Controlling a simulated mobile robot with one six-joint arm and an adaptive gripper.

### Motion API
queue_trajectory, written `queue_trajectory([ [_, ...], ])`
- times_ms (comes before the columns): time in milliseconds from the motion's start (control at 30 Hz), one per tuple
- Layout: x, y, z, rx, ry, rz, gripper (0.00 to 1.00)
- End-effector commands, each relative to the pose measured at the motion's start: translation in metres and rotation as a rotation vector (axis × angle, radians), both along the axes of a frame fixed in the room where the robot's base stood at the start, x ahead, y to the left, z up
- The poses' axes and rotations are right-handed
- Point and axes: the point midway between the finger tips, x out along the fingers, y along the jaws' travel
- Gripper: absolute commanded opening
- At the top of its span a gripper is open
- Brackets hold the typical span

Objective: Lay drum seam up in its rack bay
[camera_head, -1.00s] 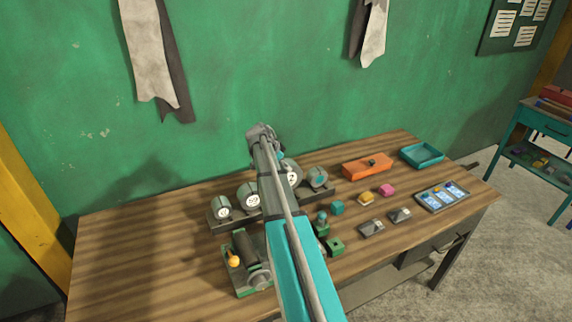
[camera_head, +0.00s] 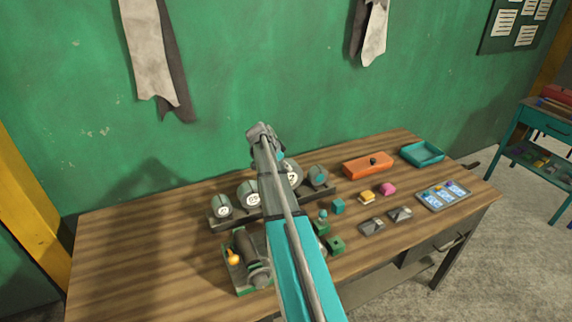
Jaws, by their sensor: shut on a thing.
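A dark rack (camera_head: 235,219) on the bench holds a row of grey-green drums with pale round end labels. A small drum (camera_head: 222,206) is at the left, a larger drum (camera_head: 246,194) beside it. Another labelled drum (camera_head: 293,174) shows right of my arm, and a drum with a teal end (camera_head: 318,175) is at the far right. My gripper (camera_head: 266,142) is over the rack, shut on a drum. Its fingertips and their contact are mostly hidden behind my own arm. I cannot tell which drum is held, nor see a seam.
A green-based roller fixture (camera_head: 246,264) with an orange knob stands in front of the rack. Several small blocks, an orange box (camera_head: 368,165), a teal tray (camera_head: 422,154) and a grey tray (camera_head: 443,197) lie to the right. The bench's left side is clear.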

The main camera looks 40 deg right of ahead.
Motion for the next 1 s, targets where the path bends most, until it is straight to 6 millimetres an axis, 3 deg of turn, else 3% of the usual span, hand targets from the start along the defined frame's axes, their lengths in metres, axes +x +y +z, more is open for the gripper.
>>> queue_trajectory([
  [1000, -0.0004, -0.0008, -0.0095, -0.001, 0.001, -0.001, 0.21],
])
